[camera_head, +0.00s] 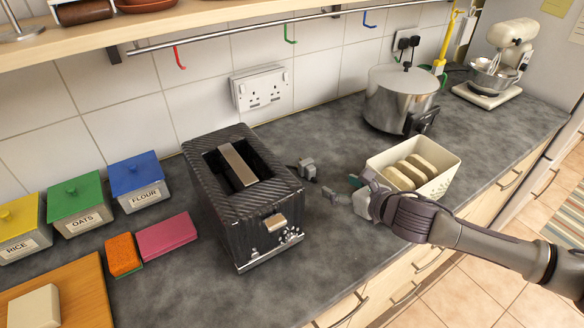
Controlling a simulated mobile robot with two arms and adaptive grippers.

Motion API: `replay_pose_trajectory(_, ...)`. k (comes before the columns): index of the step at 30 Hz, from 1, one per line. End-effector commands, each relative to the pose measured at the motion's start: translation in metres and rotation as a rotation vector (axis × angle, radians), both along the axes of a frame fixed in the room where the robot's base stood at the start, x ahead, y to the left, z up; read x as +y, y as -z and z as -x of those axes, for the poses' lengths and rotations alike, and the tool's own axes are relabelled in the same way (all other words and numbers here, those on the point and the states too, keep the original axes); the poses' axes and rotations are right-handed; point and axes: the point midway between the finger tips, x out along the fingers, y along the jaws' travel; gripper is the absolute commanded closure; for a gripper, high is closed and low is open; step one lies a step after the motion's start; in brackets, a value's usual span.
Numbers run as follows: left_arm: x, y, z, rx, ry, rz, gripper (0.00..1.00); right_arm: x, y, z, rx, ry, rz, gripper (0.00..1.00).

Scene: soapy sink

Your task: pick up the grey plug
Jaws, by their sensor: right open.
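The grey plug (308,167) lies on the dark counter just right of the black toaster (245,195), near its back right side. My right gripper (342,188) reaches in from the right, low over the counter. It is open, with its fingers pointing left toward the plug. The fingertips are a short way in front and to the right of the plug, apart from it. Nothing shows between the fingers. My left gripper is not in view.
A cream bin with bread slices (452,180) stands close behind and right of my right gripper. A steel pot (398,100) is farther back. A double wall socket (262,90) is on the tiles. Sponges and canisters are at left. The counter behind the plug is clear.

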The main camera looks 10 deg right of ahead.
Motion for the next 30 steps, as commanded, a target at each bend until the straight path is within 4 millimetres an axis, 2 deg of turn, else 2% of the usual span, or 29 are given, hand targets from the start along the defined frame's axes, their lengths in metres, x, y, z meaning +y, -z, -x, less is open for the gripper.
replay_pose_trajectory(3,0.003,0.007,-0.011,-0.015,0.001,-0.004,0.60,-0.004,0.006,-0.003,-0.014,-0.014,0.032,0.25)
replay_pose_trajectory(5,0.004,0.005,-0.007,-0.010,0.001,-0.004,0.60,-0.004,0.006,-0.007,-0.017,-0.016,0.036,0.25)
replay_pose_trajectory(12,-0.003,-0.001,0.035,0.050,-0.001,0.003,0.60,0.011,0.021,-0.045,-0.017,-0.015,0.032,0.25)
replay_pose_trajectory(15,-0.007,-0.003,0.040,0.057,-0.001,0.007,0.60,0.017,0.029,-0.060,-0.017,-0.016,0.033,0.25)
replay_pose_trajectory(19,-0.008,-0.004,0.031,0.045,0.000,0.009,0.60,0.021,0.036,-0.073,-0.016,-0.015,0.035,0.25)
replay_pose_trajectory(25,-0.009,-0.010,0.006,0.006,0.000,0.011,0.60,0.027,0.040,-0.084,-0.016,-0.017,0.033,0.25)
replay_pose_trajectory(30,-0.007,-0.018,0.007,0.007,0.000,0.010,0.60,0.036,0.049,-0.105,-0.016,-0.014,0.033,0.25)
